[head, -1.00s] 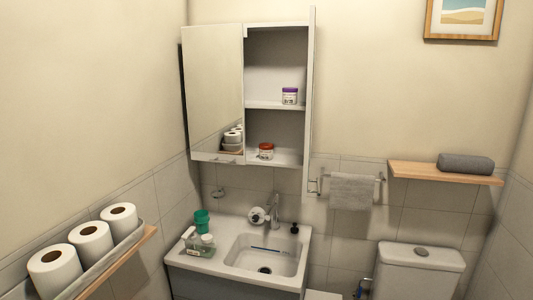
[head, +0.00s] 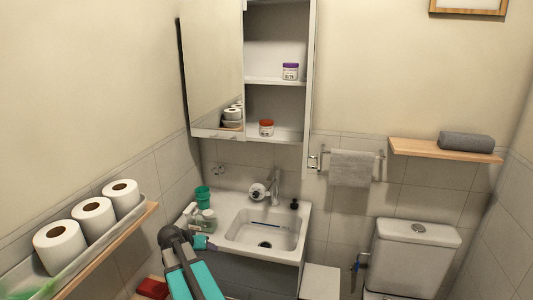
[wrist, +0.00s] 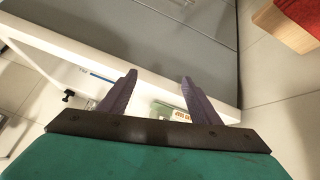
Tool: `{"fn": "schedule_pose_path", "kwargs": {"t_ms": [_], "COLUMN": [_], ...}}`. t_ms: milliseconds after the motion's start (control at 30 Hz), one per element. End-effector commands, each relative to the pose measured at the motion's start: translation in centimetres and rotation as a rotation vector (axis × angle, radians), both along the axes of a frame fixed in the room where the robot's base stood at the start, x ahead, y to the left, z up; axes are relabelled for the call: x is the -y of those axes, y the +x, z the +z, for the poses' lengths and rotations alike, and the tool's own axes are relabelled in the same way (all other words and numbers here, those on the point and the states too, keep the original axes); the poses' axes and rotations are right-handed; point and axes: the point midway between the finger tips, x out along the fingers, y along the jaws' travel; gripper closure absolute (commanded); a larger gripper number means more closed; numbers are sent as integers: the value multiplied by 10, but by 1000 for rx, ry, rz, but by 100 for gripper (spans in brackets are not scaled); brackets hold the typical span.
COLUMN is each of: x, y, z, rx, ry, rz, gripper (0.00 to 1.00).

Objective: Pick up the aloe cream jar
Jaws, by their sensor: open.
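Two small white jars stand in the open cabinet in the head view. One jar with a purple lid (head: 290,72) is on the upper shelf, and one with a red-orange lid (head: 266,128) is on the bottom shelf. Their labels are too small to read, so I cannot tell which is the aloe cream. My gripper (head: 207,243) is low at the front left of the sink, well below both jars. In the wrist view its two fingers (wrist: 158,80) are apart with nothing held between them. Neither jar shows clearly in the wrist view.
A mirrored door (head: 213,70) covers the cabinet's left side. A shelf with paper rolls (head: 92,216) is at left. A red item (head: 152,288) lies low near my arm.

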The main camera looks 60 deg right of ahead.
Motion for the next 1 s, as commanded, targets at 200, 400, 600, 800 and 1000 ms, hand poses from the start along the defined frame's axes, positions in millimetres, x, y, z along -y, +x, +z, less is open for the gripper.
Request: {"fn": "schedule_pose_path", "kwargs": {"t_ms": [200,400,600,800,1000], "x": [88,160,214,248,258], "y": [3,-5,-16,-28,-34], "z": [89,176,264,342,390], "rx": [137,240,320,384,425], "ry": [-187,-382,-570,-719,-796], "rz": [-98,-160,-202,-247,-273], "gripper": [43,43,43,43,43]}}
